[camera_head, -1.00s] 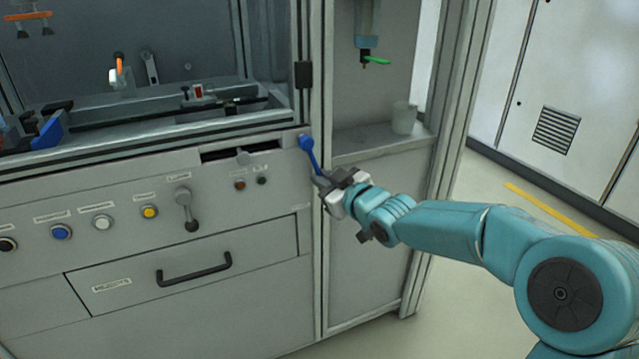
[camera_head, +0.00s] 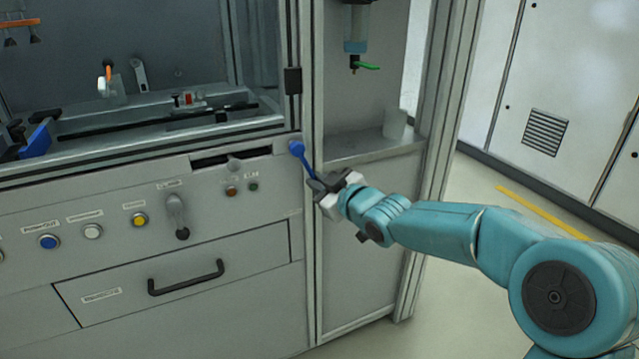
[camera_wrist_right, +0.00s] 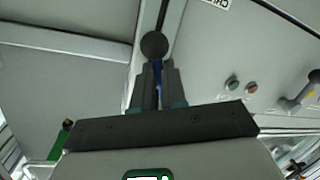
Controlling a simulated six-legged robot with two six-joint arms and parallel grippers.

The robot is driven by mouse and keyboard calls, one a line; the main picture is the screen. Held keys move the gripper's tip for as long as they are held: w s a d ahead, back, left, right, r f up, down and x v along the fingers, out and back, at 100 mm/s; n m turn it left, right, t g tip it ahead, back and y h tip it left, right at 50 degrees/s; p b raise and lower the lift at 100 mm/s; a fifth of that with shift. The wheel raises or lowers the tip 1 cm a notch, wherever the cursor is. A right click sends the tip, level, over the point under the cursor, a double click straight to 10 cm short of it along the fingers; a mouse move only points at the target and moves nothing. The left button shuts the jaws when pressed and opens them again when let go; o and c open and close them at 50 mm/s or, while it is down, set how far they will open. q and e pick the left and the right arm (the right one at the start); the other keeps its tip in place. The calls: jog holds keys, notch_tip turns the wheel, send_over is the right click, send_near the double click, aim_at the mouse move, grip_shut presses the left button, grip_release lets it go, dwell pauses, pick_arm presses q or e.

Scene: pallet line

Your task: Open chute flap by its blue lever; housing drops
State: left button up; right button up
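The blue lever (camera_head: 303,158) is on the right end of the machine's front panel. Its round blue hub is at the top and its arm slants down to the right. My right gripper (camera_head: 318,186) is at the lever's lower end. In the right wrist view, the fingers (camera_wrist_right: 160,85) are closed around the lever, with a strip of blue between them and a dark ball knob (camera_wrist_right: 154,45) just beyond the tips. A dark slot (camera_head: 228,157) is in the panel left of the lever; I cannot tell whether it belongs to the chute. No housing is clearly identifiable. My left gripper is out of view.
A drawer with a black handle (camera_head: 186,278) and several buttons are left of the gripper. A grey lever (camera_head: 177,215) hangs on the panel. A pale cup (camera_head: 396,124) stands on the side shelf. The floor to the right is open.

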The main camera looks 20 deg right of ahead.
jog(key=o, duration=0.4)
jog(key=shift+r, duration=0.1)
jog(key=shift+s+d, duration=0.1)
jog(key=p+v, duration=0.3)
jog(key=v, duration=1.3)
